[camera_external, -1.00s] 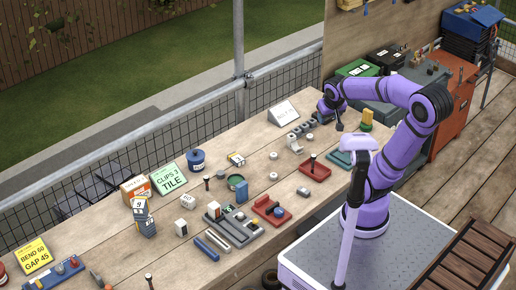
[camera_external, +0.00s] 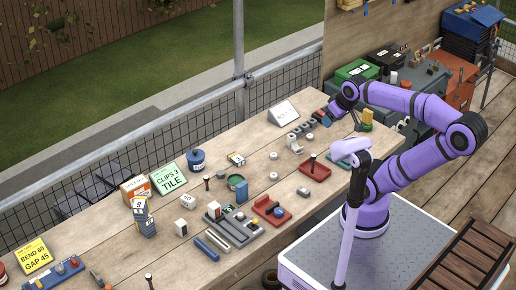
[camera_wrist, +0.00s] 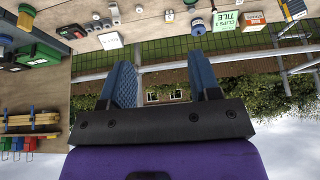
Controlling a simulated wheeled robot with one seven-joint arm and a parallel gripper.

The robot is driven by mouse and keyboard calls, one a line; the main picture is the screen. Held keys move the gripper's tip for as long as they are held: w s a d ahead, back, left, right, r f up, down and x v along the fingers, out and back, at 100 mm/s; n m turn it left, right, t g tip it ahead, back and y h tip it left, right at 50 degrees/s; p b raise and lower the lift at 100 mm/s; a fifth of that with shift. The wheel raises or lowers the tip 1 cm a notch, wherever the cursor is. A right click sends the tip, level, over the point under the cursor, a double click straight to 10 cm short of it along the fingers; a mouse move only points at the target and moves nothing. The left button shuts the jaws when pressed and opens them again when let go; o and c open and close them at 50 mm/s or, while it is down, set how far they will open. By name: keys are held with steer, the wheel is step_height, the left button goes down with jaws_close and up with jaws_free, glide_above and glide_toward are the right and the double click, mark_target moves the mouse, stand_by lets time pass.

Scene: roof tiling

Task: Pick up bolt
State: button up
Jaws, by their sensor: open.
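My gripper (camera_external: 327,118) is at the far right end of the wooden bench, above its surface. In the wrist view my gripper (camera_wrist: 165,82) shows two blue ribbed fingers apart with nothing between them. A dark upright bolt-like piece (camera_external: 312,160) stands in a red tray (camera_external: 318,173), nearer the camera than my gripper. Another small dark bolt-like piece (camera_external: 206,183) stands farther left on the bench. I cannot tell which one is the task's bolt. A white sign (camera_external: 284,112) stands left of my gripper; its lettering is too small to read surely.
A green tile-clips sign (camera_external: 170,178) and a blue tin (camera_external: 196,160) stand along the back. A mesh railing (camera_external: 130,152) runs behind the bench. Green and dark boxes (camera_external: 358,69) stand beyond my gripper.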

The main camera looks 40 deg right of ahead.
steer(key=w+a+r+m+g, duration=0.1)
steer(key=w+a+m, duration=0.15)
steer(key=w, duration=1.15)
steer(key=m+g, duration=0.4)
glide_above(206, 177)
steer(key=shift+n, duration=0.25)
steer(key=f, duration=3.4)
steer(key=shift+s, duration=0.2)
steer(key=shift+w+a+f, duration=0.1)
steer(key=shift+a+f, duration=0.1)
steer(key=shift+f, duration=0.35)
step_height(206, 177, down, 10)
steer(key=shift+w+d+f, duration=0.1)
steer(key=shift+d+f, duration=0.05)
steer(key=shift+c, duration=0.2)
steer(key=c, duration=1)
